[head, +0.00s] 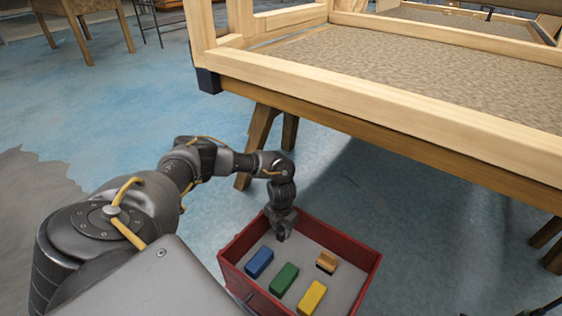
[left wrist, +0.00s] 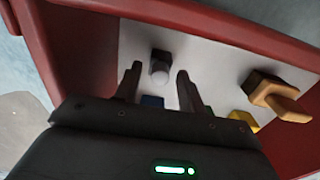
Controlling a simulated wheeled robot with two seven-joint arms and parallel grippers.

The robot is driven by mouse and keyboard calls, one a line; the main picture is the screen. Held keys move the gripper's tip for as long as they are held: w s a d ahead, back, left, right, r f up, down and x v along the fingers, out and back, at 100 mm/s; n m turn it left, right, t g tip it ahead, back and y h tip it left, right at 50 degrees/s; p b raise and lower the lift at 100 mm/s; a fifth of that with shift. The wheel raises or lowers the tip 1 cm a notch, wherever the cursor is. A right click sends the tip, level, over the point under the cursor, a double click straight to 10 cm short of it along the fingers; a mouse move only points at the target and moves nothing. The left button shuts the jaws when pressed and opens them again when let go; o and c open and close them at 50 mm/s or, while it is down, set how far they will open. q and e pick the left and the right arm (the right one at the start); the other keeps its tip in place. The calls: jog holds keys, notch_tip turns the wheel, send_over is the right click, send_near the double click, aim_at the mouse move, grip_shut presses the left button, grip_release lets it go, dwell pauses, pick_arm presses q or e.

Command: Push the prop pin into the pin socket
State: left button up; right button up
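My left gripper (head: 282,235) points down into a red-walled tray (head: 232,270). In the left wrist view the gripper (left wrist: 157,85) is open, with its two dark fingers apart. A small dark piece with a grey rounded end (left wrist: 160,70), possibly the prop pin, lies on the tray's pale floor, between and just beyond the fingertips. It looks untouched. In the head view I cannot make it out; the gripper may hide it. I cannot identify the pin socket. My right gripper is not in view.
The tray holds a blue block (head: 259,262), a green block (head: 284,279), a yellow block (head: 312,297) and a tan-and-black piece (head: 327,262). A wooden frame (head: 370,92) with a black corner (head: 208,80) lies on a trestle table behind. Blue floor is open at left.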

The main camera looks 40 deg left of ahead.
aim_at(282, 230)
pick_arm(q)
grip_shut()
jog(key=shift+r+p, duration=0.65)
jog(key=shift+p, duration=0.1)
dwell(0.5)
jog(key=shift+r, duration=0.15)
jog(key=shift+r+p, duration=1.7)
jog(key=shift+p, duration=0.15)
